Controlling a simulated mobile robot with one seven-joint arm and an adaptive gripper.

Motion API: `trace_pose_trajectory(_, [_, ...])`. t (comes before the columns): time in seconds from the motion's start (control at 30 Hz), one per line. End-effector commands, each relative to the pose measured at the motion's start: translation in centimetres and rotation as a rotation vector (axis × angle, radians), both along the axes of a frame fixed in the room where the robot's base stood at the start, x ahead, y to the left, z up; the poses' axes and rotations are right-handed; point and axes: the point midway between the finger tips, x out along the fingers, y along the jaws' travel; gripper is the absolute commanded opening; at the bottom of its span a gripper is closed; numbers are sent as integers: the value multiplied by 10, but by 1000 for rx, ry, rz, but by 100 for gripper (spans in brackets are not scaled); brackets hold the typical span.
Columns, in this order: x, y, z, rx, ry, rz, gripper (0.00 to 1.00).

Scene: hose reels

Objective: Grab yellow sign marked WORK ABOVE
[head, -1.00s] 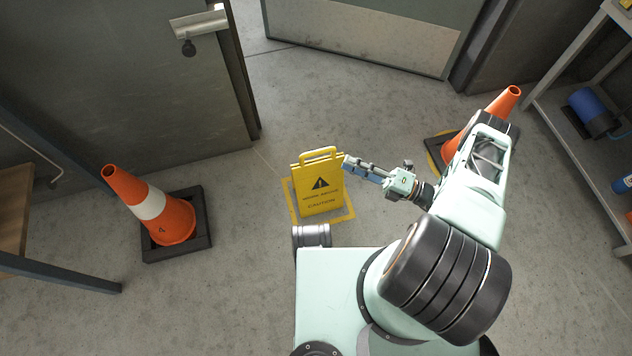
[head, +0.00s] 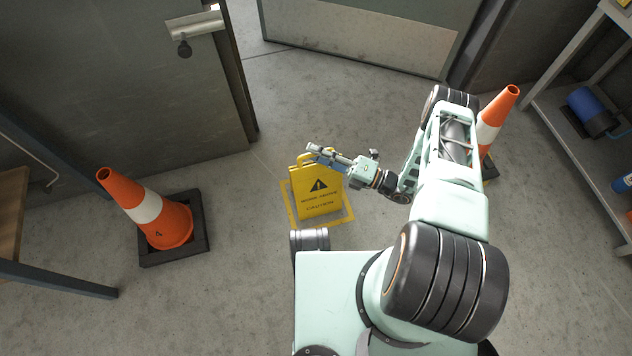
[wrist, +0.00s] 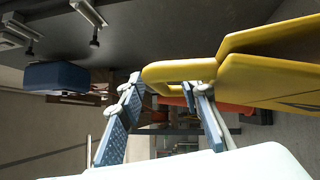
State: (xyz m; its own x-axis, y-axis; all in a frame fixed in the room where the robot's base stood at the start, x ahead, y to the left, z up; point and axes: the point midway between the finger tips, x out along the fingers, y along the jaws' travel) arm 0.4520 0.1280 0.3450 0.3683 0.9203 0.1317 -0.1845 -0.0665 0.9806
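The yellow sign (head: 317,195) with a black warning triangle stands upright on the floor, inside a yellow outline. Its small lettering includes CAUTION; the line above is hard to read. My gripper (head: 318,149) is at the top of the sign, reaching in from the right and partly covering the handle. In the wrist view the sign (wrist: 270,78) comes in from the right with its handle loop in front of my gripper (wrist: 165,88). The two fingers are apart, with the loop's end near and between their tips. I cannot tell whether either finger touches it.
An orange and white cone (head: 150,207) stands to the left on a black base. Another cone (head: 490,122) is behind my arm at right. A door (head: 110,90) is at upper left, another panel (head: 365,32) at the back, and shelving (head: 575,130) at right. Floor between is clear.

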Motion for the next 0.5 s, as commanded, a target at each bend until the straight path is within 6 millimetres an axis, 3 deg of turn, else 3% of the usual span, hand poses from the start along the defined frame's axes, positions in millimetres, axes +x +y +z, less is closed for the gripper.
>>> trace_pose_trajectory(0.2, [1, 1, 0, 0, 0, -1, 32])
trace_pose_trajectory(0.5, [0, 1, 0, 0, 0, -1, 0])
